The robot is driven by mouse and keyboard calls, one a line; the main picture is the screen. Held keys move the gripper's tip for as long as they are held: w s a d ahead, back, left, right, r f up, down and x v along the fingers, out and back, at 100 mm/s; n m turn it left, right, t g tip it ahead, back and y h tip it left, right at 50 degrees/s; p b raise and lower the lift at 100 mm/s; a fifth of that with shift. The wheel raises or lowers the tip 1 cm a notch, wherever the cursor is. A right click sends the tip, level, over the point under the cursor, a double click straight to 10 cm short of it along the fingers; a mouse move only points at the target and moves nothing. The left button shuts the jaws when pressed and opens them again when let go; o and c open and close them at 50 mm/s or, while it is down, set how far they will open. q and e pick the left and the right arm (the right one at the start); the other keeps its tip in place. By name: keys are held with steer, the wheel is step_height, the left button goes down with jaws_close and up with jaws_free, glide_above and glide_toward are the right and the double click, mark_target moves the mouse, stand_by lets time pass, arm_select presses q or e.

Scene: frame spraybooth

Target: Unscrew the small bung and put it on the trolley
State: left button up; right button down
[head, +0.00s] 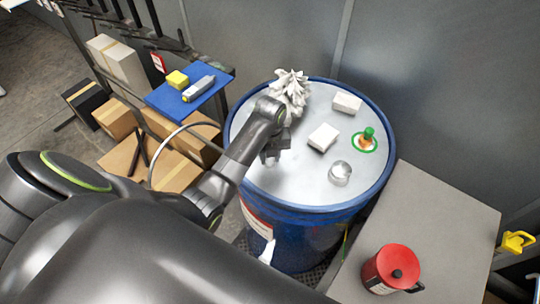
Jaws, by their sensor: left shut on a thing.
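The blue drum (290,215) stands upright with a silver-grey lid (300,180). My left gripper (270,157) is low over the left part of this lid, pointing down. It is shut on what seems to be the small bung, which the fingers and arm hide; I cannot tell whether it is in its hole or lifted. A grey flat top (440,215), perhaps the trolley, stands at the right of the drum. My right gripper is not in view.
On the lid are white boxes (323,137), a crumpled white bundle (291,88), a clear or silvery round piece (340,173) and a green-topped fitting (368,134). A red can (391,268) stands on the grey top's front; its back is clear. Cartons and a blue tray (190,97) are left.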

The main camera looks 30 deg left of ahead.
arm_select(q)
steer(key=n, duration=0.4)
steer(key=shift+n, duration=0.3)
stand_by(0.3)
steer(key=shift+n, duration=0.3)
steer(key=n, duration=0.4)
steer(key=shift+n, duration=2.3)
